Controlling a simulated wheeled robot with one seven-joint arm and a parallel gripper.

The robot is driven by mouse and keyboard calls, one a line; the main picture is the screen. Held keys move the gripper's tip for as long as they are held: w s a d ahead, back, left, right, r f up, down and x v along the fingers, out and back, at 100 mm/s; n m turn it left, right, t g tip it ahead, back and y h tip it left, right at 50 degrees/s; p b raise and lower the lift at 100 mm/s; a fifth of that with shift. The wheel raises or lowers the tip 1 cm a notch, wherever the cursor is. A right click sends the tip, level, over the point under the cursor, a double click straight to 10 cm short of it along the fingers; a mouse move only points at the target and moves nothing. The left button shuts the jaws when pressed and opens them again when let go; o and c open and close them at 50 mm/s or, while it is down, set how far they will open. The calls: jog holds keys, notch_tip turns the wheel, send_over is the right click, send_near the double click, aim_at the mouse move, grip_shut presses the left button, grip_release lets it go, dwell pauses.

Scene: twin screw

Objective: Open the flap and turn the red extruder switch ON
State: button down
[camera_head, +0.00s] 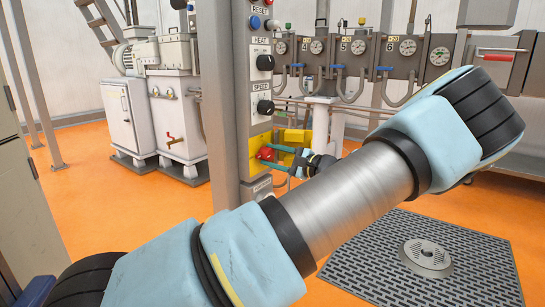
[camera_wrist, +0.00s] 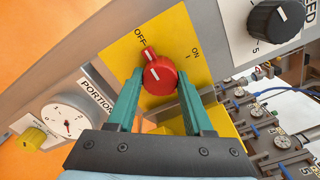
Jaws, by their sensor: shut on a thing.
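The red extruder switch (camera_head: 265,153) sits on a yellow plate on the front of the control column. In the wrist view the red switch (camera_wrist: 160,76) is uncovered, and its pointer is toward the OFF label (camera_wrist: 140,37). The ON label (camera_wrist: 195,53) is to its right. My gripper (camera_head: 277,154) has its teal fingers on either side of the knob and is shut on it. A yellow piece (camera_head: 293,136) that looks like the opened flap stands out to the right of the column; it is partly hidden behind my fingers in the wrist view (camera_wrist: 225,120).
Black SPEED (camera_head: 265,107) and HEAT (camera_head: 265,62) knobs are above the switch on the column. A PORTION dial (camera_wrist: 66,121) with a yellow knob shows in the wrist view. Gauges and hoses (camera_head: 345,70) stand behind. Orange floor is open at left.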

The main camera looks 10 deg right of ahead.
jog(key=shift+r+m+p, duration=0.1)
jog(key=shift+m+p, duration=0.3)
jog(key=shift+p, duration=0.35)
jog(key=shift+r+p, duration=0.1)
jog(key=shift+p, duration=0.35)
jog(key=m+p, duration=0.2)
jog(key=p, duration=0.1)
jog(key=shift+r+m+p, duration=0.1)
jog(key=shift+m+p, duration=0.2)
jog(key=shift+p, duration=0.05)
jog(key=m+p, duration=0.4)
jog(key=p, duration=0.1)
jog(key=shift+m, duration=0.3)
jog(key=m+p, duration=0.5)
jog(key=shift+f, duration=0.2)
jog(key=shift+s+f+m+p, duration=0.15)
jog(key=shift+m+p, duration=0.95)
jog(key=shift+m, duration=1.4)
jog(key=shift+c, duration=1.4)
grip_release()
